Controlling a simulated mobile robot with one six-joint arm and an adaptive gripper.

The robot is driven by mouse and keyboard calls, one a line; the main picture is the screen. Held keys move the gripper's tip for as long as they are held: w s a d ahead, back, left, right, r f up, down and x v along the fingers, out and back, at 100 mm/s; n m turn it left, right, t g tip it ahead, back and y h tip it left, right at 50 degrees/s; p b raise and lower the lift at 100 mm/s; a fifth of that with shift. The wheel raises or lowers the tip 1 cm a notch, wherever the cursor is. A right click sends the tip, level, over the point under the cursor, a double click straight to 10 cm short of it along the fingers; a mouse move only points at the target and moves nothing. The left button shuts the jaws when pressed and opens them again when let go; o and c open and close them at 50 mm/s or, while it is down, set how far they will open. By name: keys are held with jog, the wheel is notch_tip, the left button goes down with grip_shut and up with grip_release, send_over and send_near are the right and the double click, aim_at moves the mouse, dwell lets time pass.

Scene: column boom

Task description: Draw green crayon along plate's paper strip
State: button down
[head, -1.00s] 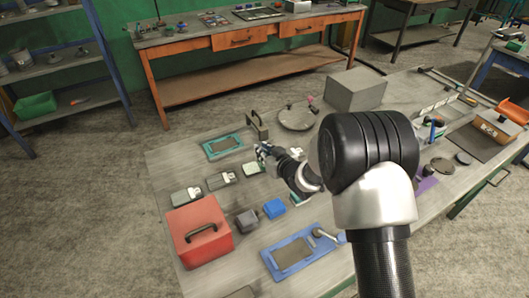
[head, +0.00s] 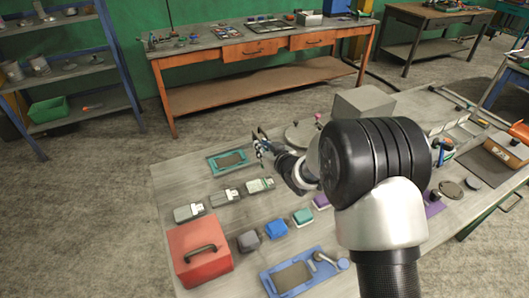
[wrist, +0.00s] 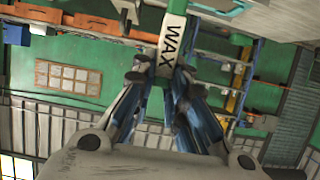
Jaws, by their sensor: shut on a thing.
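My gripper (head: 262,145) is shut on a crayon. The wrist view shows the crayon (wrist: 172,36) between my gripper's fingertips (wrist: 166,76), with a pale wrapper marked WAX and a green end at the top. A teal-framed plate (head: 212,166) with a dark middle lies on the table, just left of my gripper. Part of a teal frame (wrist: 226,6) also shows at the top of the wrist view. I cannot clearly make out a paper strip.
Several grey blocks with pale tags (head: 189,212) lie in a row in front. A red box (head: 199,252), a blue block (head: 276,230), a teal block (head: 302,217) and a blue-framed tray (head: 304,286) are nearer. A grey box (head: 362,101) stands behind my arm.

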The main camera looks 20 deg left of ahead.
jog(key=shift+r+p, duration=0.3)
jog(key=shift+r, duration=0.55)
